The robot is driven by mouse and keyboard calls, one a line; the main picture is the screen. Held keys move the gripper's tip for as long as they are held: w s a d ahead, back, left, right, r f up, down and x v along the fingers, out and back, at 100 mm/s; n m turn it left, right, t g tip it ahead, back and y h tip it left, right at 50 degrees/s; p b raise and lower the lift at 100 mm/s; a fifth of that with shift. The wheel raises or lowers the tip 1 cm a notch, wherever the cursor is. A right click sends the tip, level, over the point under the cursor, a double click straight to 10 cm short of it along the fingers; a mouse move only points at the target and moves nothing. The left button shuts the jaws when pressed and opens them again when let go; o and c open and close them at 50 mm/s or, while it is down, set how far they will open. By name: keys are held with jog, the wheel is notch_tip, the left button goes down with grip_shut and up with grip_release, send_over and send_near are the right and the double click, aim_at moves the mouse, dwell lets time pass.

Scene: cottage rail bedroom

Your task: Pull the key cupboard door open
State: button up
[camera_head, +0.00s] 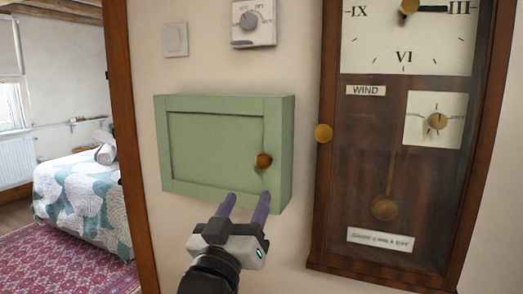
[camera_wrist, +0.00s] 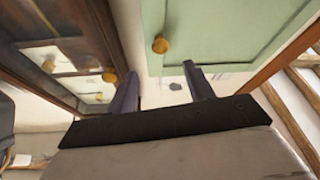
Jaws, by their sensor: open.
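The green key cupboard (camera_head: 215,145) hangs on the wall in the head view, its door shut. A small round brown knob (camera_head: 263,160) sits near the door's right edge. My gripper (camera_head: 245,202) is open and empty, just below and slightly left of the knob, its two purple fingers pointing up toward the cupboard's lower right. In the wrist view the cupboard door (camera_wrist: 225,30) fills the upper middle, and the knob (camera_wrist: 160,45) shows beyond the fingertips of my gripper (camera_wrist: 160,80), apart from them.
A tall wooden wall clock (camera_head: 395,150) with a brass knob (camera_head: 323,133) on its left edge hangs right of the cupboard. A thermostat dial (camera_head: 253,22) and a light switch (camera_head: 174,40) are above. A doorway at left opens onto a bed (camera_head: 85,195).

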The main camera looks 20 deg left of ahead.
aim_at(262, 165)
jog(key=p+x, duration=0.4)
jog(key=x, duration=0.6)
jog(key=shift+w, duration=0.25)
grip_shut()
